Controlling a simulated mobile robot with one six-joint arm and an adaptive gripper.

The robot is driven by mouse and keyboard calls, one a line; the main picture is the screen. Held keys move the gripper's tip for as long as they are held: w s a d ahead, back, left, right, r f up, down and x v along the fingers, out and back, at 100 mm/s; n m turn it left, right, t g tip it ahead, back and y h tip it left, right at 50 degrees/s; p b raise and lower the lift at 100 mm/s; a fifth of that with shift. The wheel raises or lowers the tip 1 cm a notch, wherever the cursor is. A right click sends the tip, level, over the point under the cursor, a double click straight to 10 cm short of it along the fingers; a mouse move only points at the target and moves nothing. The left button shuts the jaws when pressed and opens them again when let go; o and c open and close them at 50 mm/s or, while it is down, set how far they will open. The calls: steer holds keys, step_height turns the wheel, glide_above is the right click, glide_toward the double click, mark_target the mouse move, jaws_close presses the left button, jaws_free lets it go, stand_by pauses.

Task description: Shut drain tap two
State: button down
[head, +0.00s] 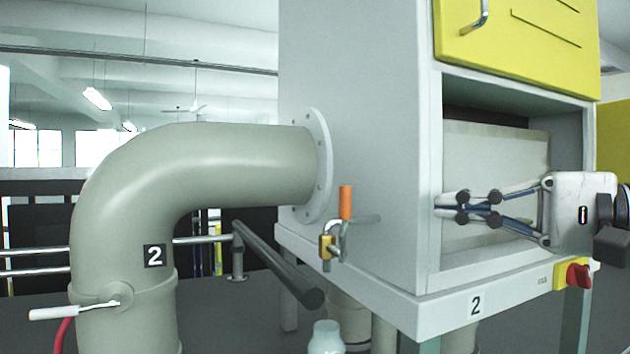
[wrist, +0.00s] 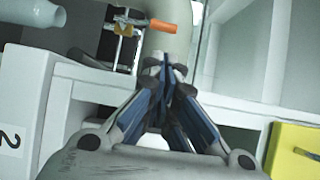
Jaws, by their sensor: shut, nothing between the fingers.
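A small tap with an orange handle (head: 346,203) stands at the cabinet's left corner, the handle upright in the head view. In the wrist view the orange handle (wrist: 161,26) lies just beyond my fingertips. A white-gripped lever (head: 62,312) sits on the big grey pipe (head: 205,165), which bears a 2 plate. I cannot tell which of the two is drain tap two. My gripper (head: 441,204) is shut and empty, pointing left before the cabinet opening, apart from the orange handle.
The pale cabinet (head: 360,130) has an open bay, a yellow door (head: 515,40) above and a 2 label (head: 476,305) on its lower edge. A red rotary switch (head: 574,275) is below my gripper. A dark bar (head: 277,268) juts out left of the tap.

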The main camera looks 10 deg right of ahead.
mark_target(344, 223)
steer(key=shift+a, duration=0.1)
steer(key=p+x, duration=0.1)
steer(key=x, duration=0.9)
